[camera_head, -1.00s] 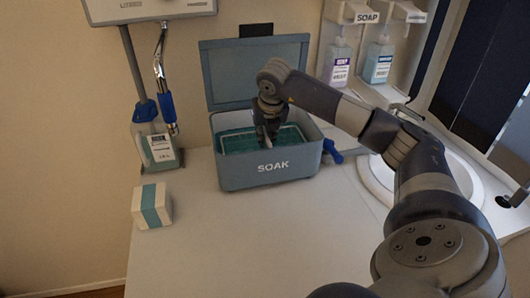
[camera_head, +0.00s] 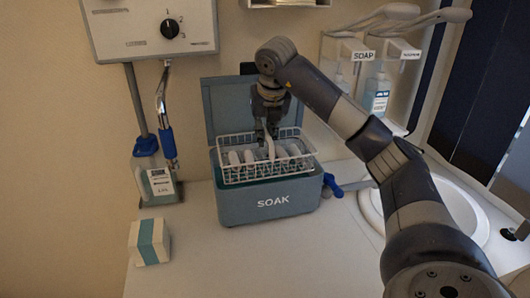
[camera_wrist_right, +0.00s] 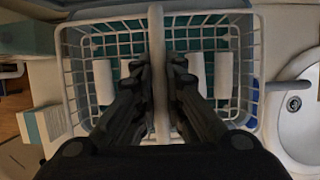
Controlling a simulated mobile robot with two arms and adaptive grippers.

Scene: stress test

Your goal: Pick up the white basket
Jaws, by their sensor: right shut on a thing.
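The white wire basket (camera_head: 252,180) holds several white rounded items and is above the opening of the blue-grey SOAK box (camera_head: 268,205). Its lower part is close to the box rim; I cannot tell whether they touch. My right gripper (camera_head: 268,130) is above the basket, shut on its upright white handle. In the right wrist view, the gripper (camera_wrist_right: 160,88) has a finger on each side of the handle, and the basket's rim (camera_wrist_right: 63,75) surrounds the white items. Teal shows beneath the wires. My left gripper is not in view.
The box's open lid (camera_head: 222,105) stands behind the basket. A blue-handled valve (camera_head: 332,185) and sink (camera_head: 470,215) are at right. A small white-and-teal carton (camera_head: 149,242) and a bottle (camera_head: 160,186) are at left. The counter's front is clear.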

